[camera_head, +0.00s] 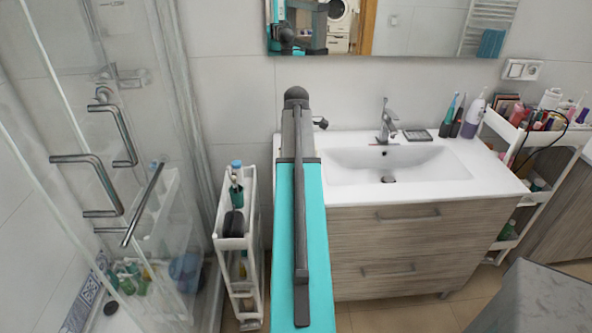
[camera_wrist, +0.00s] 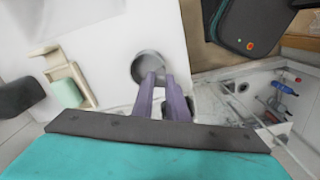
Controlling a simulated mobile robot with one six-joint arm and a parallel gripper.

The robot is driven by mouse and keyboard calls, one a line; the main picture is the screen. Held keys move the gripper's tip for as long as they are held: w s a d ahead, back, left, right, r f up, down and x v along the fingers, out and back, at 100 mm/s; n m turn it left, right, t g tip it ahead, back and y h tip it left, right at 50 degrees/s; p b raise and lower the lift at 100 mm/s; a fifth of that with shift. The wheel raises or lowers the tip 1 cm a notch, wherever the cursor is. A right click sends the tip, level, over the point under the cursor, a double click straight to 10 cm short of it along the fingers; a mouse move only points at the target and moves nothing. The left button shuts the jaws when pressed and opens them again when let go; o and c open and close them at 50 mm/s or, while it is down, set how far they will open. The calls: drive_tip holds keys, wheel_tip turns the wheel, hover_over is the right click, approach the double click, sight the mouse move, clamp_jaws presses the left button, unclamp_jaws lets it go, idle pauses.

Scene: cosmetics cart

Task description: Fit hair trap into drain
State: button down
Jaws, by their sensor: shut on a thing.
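My gripper (camera_wrist: 160,82) shows in the wrist view, its two purple fingers close together. It is shut on a small round, grey, metallic cup-like piece (camera_wrist: 147,64), which looks like the hair trap. The piece appears in front of a white surface; whether it touches that surface I cannot tell. In the head view the sink drain (camera_head: 388,179) is a dark spot in the white basin (camera_head: 430,165). A dark round spot (camera_head: 110,307) also shows on the shower floor. Which one is the task's drain I cannot tell. My arm hides the gripper in the head view.
A narrow white cart (camera_head: 232,243) stands left of my arm, beside the glass shower door (camera_head: 125,150). A second cart (camera_head: 540,140), full of cosmetics, stands right of the vanity. The wrist view shows a holder with a green block (camera_wrist: 67,92) on the left.

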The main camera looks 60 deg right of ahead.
drive_tip(key=shift+f, duration=0.85)
drive_tip(key=shift+f, duration=0.15)
drive_tip(key=c, duration=1.7)
unclamp_jaws()
drive_tip(key=shift+c, duration=0.2)
drive_tip(key=shift+s, duration=0.1)
wheel_tip(320, 180, up, 12)
drive_tip(key=b, duration=0.2)
drive_tip(key=shift+r, duration=0.2)
